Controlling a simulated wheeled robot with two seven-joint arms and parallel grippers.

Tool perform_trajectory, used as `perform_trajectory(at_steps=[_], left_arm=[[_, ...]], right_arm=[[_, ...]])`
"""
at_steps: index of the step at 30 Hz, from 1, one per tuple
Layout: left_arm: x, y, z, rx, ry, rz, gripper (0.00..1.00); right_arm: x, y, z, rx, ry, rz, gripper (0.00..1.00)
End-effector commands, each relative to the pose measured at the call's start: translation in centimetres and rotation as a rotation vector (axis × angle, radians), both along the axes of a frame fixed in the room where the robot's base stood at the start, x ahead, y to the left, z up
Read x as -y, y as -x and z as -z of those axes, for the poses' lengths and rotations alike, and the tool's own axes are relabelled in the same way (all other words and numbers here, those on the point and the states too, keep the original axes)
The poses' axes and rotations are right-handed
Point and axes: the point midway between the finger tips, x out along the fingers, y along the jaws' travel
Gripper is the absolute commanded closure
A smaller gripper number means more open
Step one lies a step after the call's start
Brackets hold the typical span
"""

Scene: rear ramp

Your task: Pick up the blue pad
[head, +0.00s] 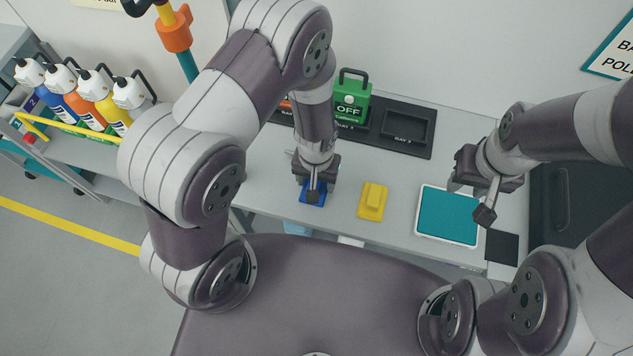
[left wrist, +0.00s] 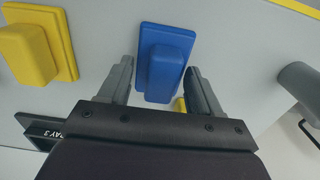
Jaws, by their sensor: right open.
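The blue pad (head: 318,184) lies on the grey bench, mostly hidden under my left gripper (head: 312,190) in the head view. In the left wrist view the blue pad (left wrist: 180,38) is a flat plate with a raised block handle. The fingers of my left gripper (left wrist: 160,70) stand apart on either side of that handle, with a gap visible on each side. My right gripper (head: 470,200) is open and empty, over the right edge of the teal-topped white tray.
A yellow pad (head: 373,201) lies just right of the blue one. The teal tray (head: 448,217) is further right, with a dark square (head: 502,247) near the bench edge. A green OFF block (head: 351,98) stands in the dark tray strip (head: 418,151) behind. Several bottles (head: 85,110) stand left.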

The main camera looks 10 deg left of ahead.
Motion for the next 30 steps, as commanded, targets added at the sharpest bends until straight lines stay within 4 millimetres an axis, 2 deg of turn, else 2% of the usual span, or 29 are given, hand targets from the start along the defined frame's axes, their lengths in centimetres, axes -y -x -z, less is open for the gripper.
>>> perform_trajectory(at_steps=[1, 3, 4, 14, 17, 22, 30], left_arm=[[0.0, 0.0, 0.0, 0.000, 0.000, 0.000, 0.43], [0.0, 0.0, 0.0, 0.000, 0.000, 0.000, 0.65], [0.0, 0.0, 0.0, 0.000, 0.000, 0.000, 0.73], [0.0, 0.0, -0.3, 0.001, 0.000, 0.000, 0.73], [0.0, -0.1, -1.1, 0.002, 0.001, 0.000, 0.73], [0.0, -0.1, -4.1, 0.005, 0.001, 0.000, 0.73], [5.9, -2.9, -7.6, 0.005, 0.002, 0.005, 0.73]], right_arm=[[0.0, 0.0, 0.0, 0.000, 0.000, 0.000, 0.60], [0.0, 0.0, 0.0, 0.000, 0.000, 0.000, 0.60], [0.0, 0.0, 0.0, 0.000, 0.000, 0.000, 0.60], [0.0, 0.0, 0.1, 0.000, 0.000, 0.000, 0.60], [0.0, 0.0, 0.3, 0.000, 0.000, 0.000, 0.60], [0.0, 0.0, 0.8, 0.000, 0.000, 0.000, 0.60], [0.0, 0.0, 2.3, 0.000, 0.000, 0.000, 0.60]])
